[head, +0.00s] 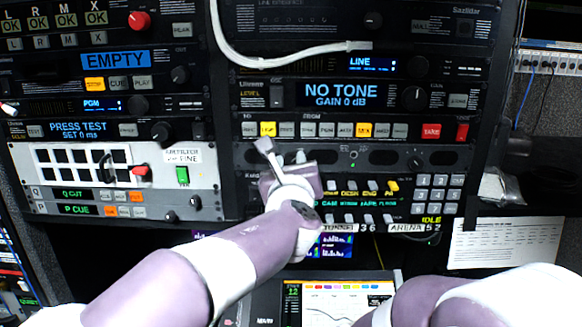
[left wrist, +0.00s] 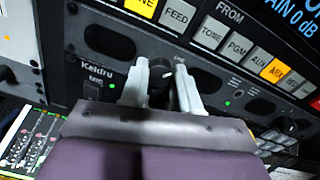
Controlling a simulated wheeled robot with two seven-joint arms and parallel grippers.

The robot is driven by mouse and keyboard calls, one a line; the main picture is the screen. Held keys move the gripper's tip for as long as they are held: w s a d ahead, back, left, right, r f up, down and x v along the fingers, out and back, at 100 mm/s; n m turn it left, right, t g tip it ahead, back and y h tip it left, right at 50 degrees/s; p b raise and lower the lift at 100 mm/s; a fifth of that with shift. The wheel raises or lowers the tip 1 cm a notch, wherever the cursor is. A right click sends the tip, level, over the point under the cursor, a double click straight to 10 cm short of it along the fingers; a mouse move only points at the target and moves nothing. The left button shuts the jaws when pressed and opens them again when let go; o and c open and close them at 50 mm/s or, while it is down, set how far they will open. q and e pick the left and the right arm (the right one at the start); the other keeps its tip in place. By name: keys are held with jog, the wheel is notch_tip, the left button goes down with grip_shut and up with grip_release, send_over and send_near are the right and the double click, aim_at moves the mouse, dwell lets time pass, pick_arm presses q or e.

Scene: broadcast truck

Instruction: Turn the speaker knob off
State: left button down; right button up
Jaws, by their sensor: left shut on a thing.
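The speaker panel (head: 335,157) is a dark rack unit with black oval grilles and a green light, in the middle of the head view. It also shows in the left wrist view (left wrist: 205,82). My left gripper (head: 282,152) is at the left part of this panel. In the left wrist view its two pale fingers (left wrist: 162,76) are shut on a small dark knob (left wrist: 160,73) beside the "Keldru" label. The fingers hide most of the knob, and its pointer cannot be made out. My right gripper is out of view; only part of my right arm shows at lower right.
A button row (head: 335,130) with lit yellow and red keys runs just above the panel. Another dark knob (head: 415,162) sits at the panel's right. A keypad unit (head: 437,195) is below. A white cable (head: 285,60) loops above.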

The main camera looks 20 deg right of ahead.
pick_arm(q)
jog(key=shift+w+f+n+h+b, duration=0.15)
jog(key=shift+n+b, duration=2.75)
jog(key=shift+n, duration=2.9)
jog(key=shift+s+f+n+h+b, duration=0.1)
jog(key=shift+n+h+b, duration=0.15)
jog(key=shift+n+b, duration=4.1)
jog(key=shift+w+f+n+h+b, duration=0.15)
jog(key=shift+n+b, duration=1.3)
jog(key=shift+n, duration=5.8)
jog(key=shift+s, duration=0.1)
jog(key=c, duration=0.8)
grip_release()
jog(key=shift+s+r, duration=0.1)
jog(key=shift+r, duration=0.1)
